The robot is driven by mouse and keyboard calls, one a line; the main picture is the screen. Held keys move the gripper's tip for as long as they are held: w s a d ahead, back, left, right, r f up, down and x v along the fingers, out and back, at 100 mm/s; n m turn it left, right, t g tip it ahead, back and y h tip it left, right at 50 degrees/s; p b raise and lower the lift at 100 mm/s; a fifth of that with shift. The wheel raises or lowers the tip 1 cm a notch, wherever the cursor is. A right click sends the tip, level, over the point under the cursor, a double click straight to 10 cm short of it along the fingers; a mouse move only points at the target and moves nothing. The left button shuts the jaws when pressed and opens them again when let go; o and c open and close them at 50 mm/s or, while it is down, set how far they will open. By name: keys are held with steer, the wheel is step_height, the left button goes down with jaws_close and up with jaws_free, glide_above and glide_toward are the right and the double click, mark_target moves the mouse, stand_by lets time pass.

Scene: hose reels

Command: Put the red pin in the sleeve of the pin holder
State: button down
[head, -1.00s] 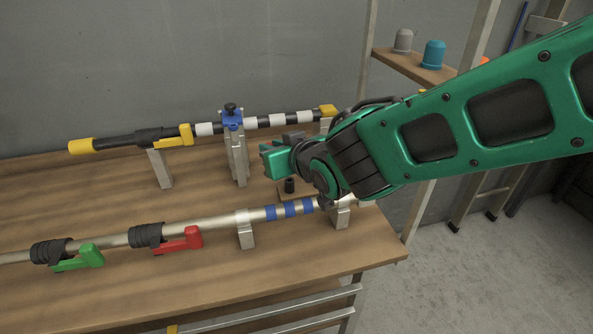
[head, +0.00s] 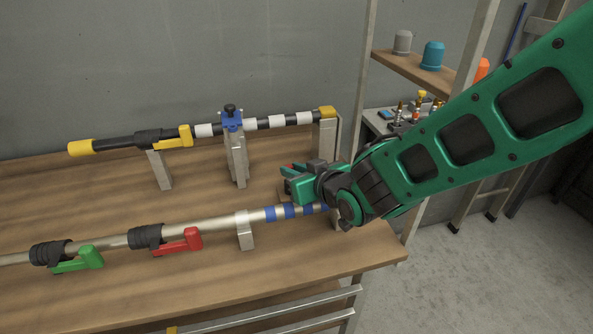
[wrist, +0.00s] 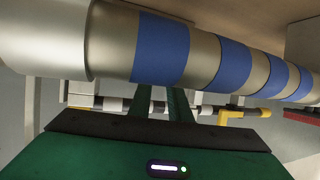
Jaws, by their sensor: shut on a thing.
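My gripper (head: 287,178) is low over the right part of the bench, behind the pale pipe. It is shut; a small bit of red (head: 289,167) shows at its fingers, which looks like the red pin, mostly hidden by them. The pin holder with its dark sleeve is hidden behind the gripper and wrist in the head view, so I cannot tell whether the pin touches it. In the wrist view the green fingers (wrist: 162,102) run behind the pipe, and their tips and the pin are hidden.
The pale blue-banded pipe (head: 218,223) on metal stands crosses just in front of my gripper and fills the top of the wrist view (wrist: 200,58). A black-and-white pole (head: 205,130) with a blue clamp (head: 232,121) stands behind.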

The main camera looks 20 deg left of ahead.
steer(key=shift+f, duration=0.55)
steer(key=c, duration=1.6)
jaws_free()
steer(key=shift+c, duration=0.2)
steer(key=shift+r, duration=0.6)
steer(key=v, duration=1.2)
